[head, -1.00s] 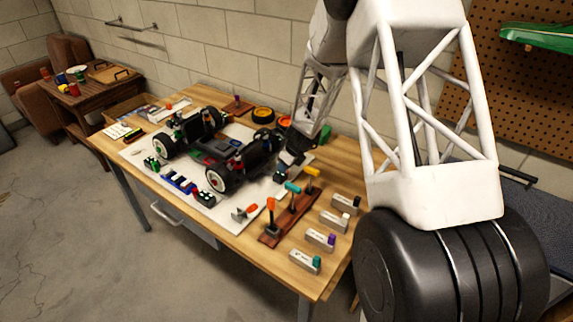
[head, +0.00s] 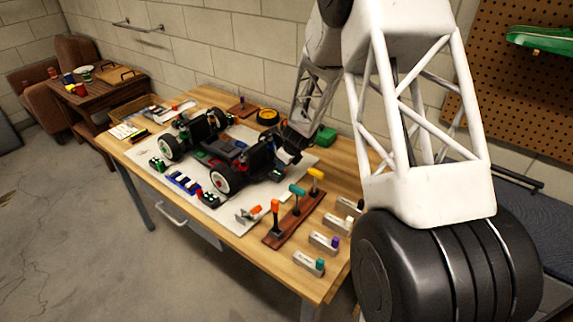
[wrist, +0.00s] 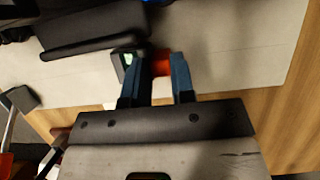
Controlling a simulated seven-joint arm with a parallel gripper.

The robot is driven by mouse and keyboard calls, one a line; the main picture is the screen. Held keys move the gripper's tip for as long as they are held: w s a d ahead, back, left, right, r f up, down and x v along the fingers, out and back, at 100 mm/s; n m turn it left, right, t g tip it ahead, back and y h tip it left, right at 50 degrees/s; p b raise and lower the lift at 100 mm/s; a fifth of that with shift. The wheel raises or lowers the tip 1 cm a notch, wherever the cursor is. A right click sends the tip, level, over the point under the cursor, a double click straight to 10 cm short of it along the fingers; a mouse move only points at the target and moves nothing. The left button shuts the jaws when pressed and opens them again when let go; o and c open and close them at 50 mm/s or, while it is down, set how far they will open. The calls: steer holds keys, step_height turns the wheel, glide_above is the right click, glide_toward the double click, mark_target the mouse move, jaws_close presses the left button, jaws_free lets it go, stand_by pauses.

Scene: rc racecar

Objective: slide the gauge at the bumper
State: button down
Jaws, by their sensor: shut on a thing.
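The RC car chassis (head: 222,150) stands on a white mat on the bench. In the wrist view its black bumper bar (wrist: 92,36) crosses the upper left. The gauge (wrist: 127,62), a small dark block with a pale green face, is at the bumper's right end; I cannot tell whether they touch. My gripper (wrist: 164,66) has blue fingers, shut on the gauge's orange-red part (wrist: 160,62). In the head view my gripper (head: 288,152) is at the car's right end, and the gauge is too small and hidden to make out there.
A dark red rack (head: 290,222) with orange, teal and yellow T-handles stands in front of my gripper. Several labelled grey blocks (head: 323,242) sit at the bench's right. White mat (wrist: 235,45) right of the fingers is clear.

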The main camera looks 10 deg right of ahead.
steer(key=shift+w+a, duration=0.1)
steer(key=c, duration=1)
jaws_free()
steer(key=shift+o, duration=0.2)
steer(key=v, duration=0.8)
